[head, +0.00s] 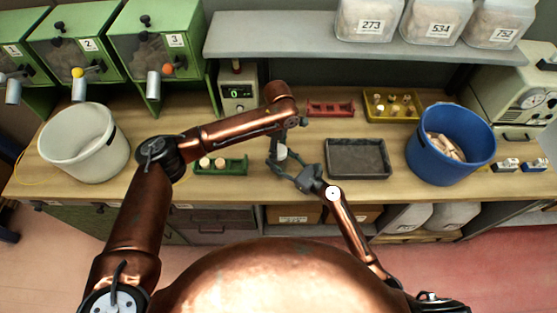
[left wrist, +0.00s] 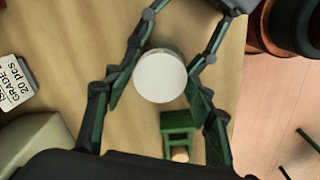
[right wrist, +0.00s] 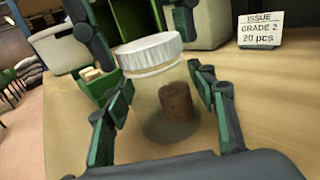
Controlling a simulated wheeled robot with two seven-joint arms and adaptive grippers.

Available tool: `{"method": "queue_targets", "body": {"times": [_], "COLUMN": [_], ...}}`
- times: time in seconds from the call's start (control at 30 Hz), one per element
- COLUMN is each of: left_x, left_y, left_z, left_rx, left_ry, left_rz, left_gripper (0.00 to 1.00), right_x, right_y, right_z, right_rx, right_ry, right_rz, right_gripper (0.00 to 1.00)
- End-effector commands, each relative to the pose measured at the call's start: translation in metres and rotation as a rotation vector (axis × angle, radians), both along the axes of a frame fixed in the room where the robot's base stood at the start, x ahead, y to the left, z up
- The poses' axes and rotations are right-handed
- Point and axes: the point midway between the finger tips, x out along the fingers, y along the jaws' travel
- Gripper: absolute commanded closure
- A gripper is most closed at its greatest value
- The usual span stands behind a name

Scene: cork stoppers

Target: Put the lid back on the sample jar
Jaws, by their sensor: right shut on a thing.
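The clear sample jar (right wrist: 165,110) stands upright with a brown cork (right wrist: 177,103) inside. From above, in the left wrist view, the lid (left wrist: 160,76) hides the jar. My right gripper (right wrist: 163,92) is shut on the jar's sides. My left gripper (left wrist: 160,84) is open above the jar, with a finger on each side of the lid and small gaps between. In the head view the jar (head: 281,153) is small and partly covered by my grippers.
A green rack with corks (head: 221,167) stands left of the jar. A dark tray (head: 358,158) and a blue bucket (head: 449,145) stand to the right, a white bucket (head: 84,144) far left. A red rack (head: 330,108) and a yellow tray (head: 391,107) are behind.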

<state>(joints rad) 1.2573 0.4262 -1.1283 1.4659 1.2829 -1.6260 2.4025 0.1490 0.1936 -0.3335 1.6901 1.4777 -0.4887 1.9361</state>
Motion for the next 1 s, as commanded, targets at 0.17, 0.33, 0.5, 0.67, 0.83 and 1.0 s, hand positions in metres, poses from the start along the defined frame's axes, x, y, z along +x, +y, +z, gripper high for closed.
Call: {"method": "queue_targets", "body": {"times": [0.17,0.33,0.5,0.67,0.83,1.0], "left_x": [0.0000,0.0001,0.0003,-0.0001,0.0005,0.0004], "left_y": [0.0001,0.0001,0.0001,0.0002,0.0001,0.0004], "left_z": [0.0000,0.0001,0.0002,-0.0004,-0.0003,-0.0007], "left_rx": [0.000,0.000,0.000,0.000,-0.002,0.000], "left_ry": [0.000,0.000,0.000,0.001,-0.001,0.000], "left_rz": [0.000,0.000,0.000,-0.089,-0.391,-0.733], "left_gripper": [0.63,0.75,0.84,0.84,0.84,0.84], "right_x": [-0.0006,-0.0006,-0.0007,-0.0007,-0.0007,-0.0008], "right_y": [-0.0001,-0.0001,0.0000,0.0000,0.0000,0.0000], "right_z": [-0.0019,-0.0019,-0.0019,-0.0019,-0.0019,-0.0019], "right_rx": [-0.002,-0.002,-0.002,-0.002,-0.002,-0.002], "right_ry": [0.003,0.003,0.003,0.003,0.003,0.003], "right_rz": [0.001,0.001,0.001,0.001,0.001,0.001], "right_gripper": [1.00,1.00,1.00,1.00,1.00,1.00]}}
